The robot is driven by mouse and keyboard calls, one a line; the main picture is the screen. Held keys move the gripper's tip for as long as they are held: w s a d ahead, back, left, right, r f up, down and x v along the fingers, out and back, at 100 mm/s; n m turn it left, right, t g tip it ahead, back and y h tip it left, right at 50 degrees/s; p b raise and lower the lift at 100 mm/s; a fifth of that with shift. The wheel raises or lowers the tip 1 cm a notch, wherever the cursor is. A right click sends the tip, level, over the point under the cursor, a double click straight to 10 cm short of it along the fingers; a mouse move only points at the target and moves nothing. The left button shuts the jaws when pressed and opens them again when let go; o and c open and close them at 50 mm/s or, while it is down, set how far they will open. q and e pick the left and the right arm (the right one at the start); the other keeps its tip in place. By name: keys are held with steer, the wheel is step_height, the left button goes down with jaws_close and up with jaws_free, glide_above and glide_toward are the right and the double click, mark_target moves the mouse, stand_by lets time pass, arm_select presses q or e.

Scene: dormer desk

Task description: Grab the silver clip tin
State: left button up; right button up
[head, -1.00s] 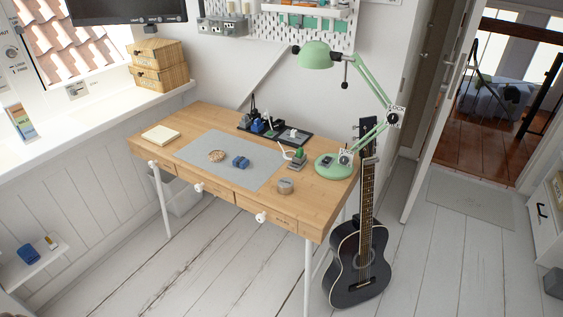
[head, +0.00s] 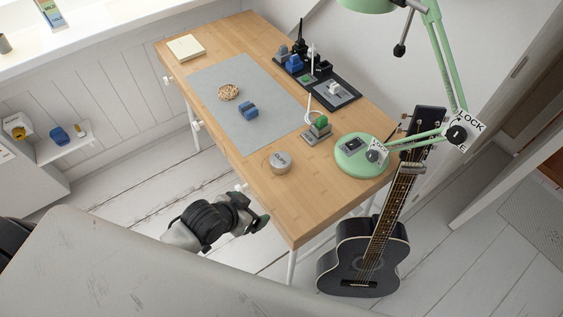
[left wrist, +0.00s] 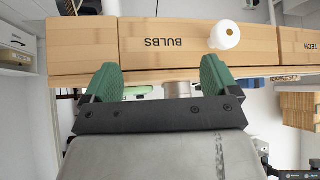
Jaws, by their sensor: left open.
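The silver clip tin (head: 280,162) is a short round tin standing on the desk near its front edge, in the head view. My left gripper (head: 259,218) is in front of the desk's front edge, apart from the tin. In the left wrist view its two green fingers (left wrist: 160,78) are spread with nothing between them. The tin (left wrist: 177,88) shows beyond them, past the desk edge, partly hidden by the gripper body. My right gripper is not in view.
The wooden desk (head: 262,190) has drawers with white knobs; one knob (left wrist: 224,35) is close to the fingers. Beside the tin are a small cactus figure (head: 319,126) and the green lamp's base (head: 352,168). A black guitar (head: 360,255) leans at the desk's right end.

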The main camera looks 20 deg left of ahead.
mark_target(279, 160)
arm_select(q)
steer(key=w+r+t+h, duration=0.1)
steer(key=w+r, duration=0.1)
steer(key=w+r+m+t+h, duration=0.1)
steer(key=w+r, duration=0.1)
steer(key=r, duration=0.1)
steer(key=w+a+r+m+t+h, duration=0.1)
steer(key=w+r+h, duration=0.1)
steer(key=w, duration=0.1)
steer(key=shift+r, duration=0.2)
steer(key=shift+h, duration=0.3)
steer(key=x, duration=0.4)
steer(key=shift+w+d, duration=0.1)
steer(key=shift+w, duration=0.2)
steer(key=x, duration=0.5)
steer(key=shift+w+f, duration=0.35)
steer(key=shift+f, duration=0.15)
steer(key=shift+s, duration=0.1)
steer(key=c, duration=1)
steer(key=shift+r, duration=0.15)
